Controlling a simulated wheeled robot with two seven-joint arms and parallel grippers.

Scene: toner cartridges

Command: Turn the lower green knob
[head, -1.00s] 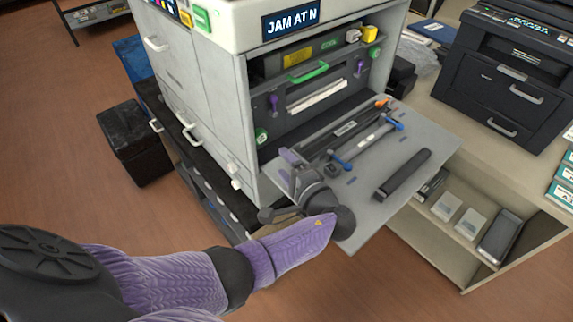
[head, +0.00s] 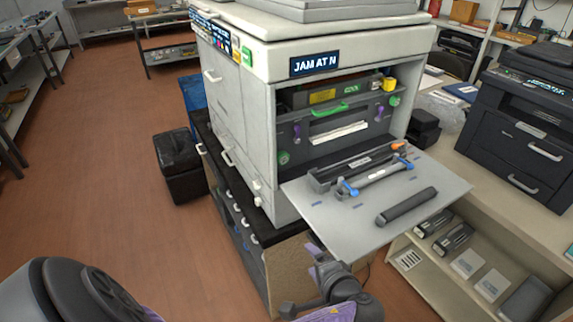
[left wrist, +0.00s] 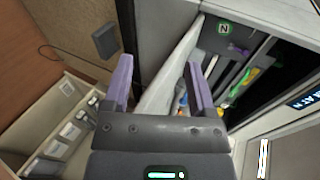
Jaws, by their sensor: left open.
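The printer (head: 245,115) has its front open, showing a dark inner panel. The lower green knob (head: 283,157) is at the panel's lower left. Another green knob (head: 393,100) is higher on the right, and a green handle (head: 330,108) is at the top middle. My left gripper (head: 318,250) is open and empty, below the lowered door's front edge and apart from the lower knob. In the left wrist view its two purple fingers (left wrist: 160,85) are spread, with a round green-edged N mark (left wrist: 225,29) beyond them. My right gripper is out of view.
The lowered door (head: 330,222) carries a dark roller (head: 407,207) and blue-ended bars (head: 375,175). A shelf unit (head: 455,275) and a black printer (head: 525,140) stand on the right. A black bin (head: 182,165) is on the left. The floor in front is open.

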